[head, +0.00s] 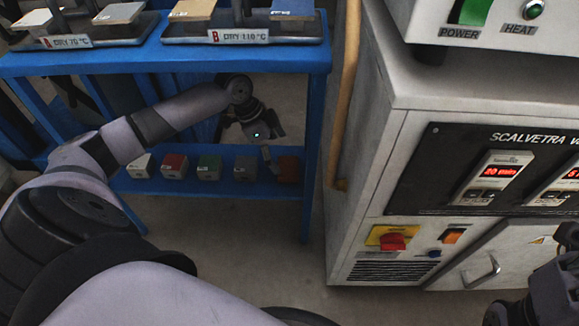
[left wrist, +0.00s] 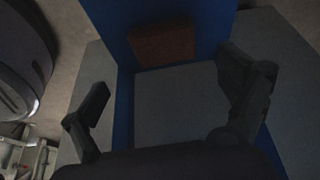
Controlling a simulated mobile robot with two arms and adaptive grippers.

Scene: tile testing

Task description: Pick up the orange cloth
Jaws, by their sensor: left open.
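The orange cloth (head: 288,169) shows as a small folded, brownish-orange square at the right end of the blue rack's lower shelf. In the left wrist view the cloth (left wrist: 163,47) lies on the blue surface, beyond the fingertips and roughly centred between them. My left gripper (head: 265,152) reaches into the rack, just left of the cloth in the head view. Its fingers (left wrist: 168,88) are spread apart with nothing held between them. My right gripper (head: 528,305) is partly in view at the lower right corner; its fingers are not clear.
Several labelled blocks (head: 209,167) stand in a row left of the cloth on the lower shelf (head: 232,188). The upper shelf (head: 170,58) bears trays marked DRY, above my left forearm. A rack post (head: 314,150) and a grey machine (head: 360,150) stand to the right.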

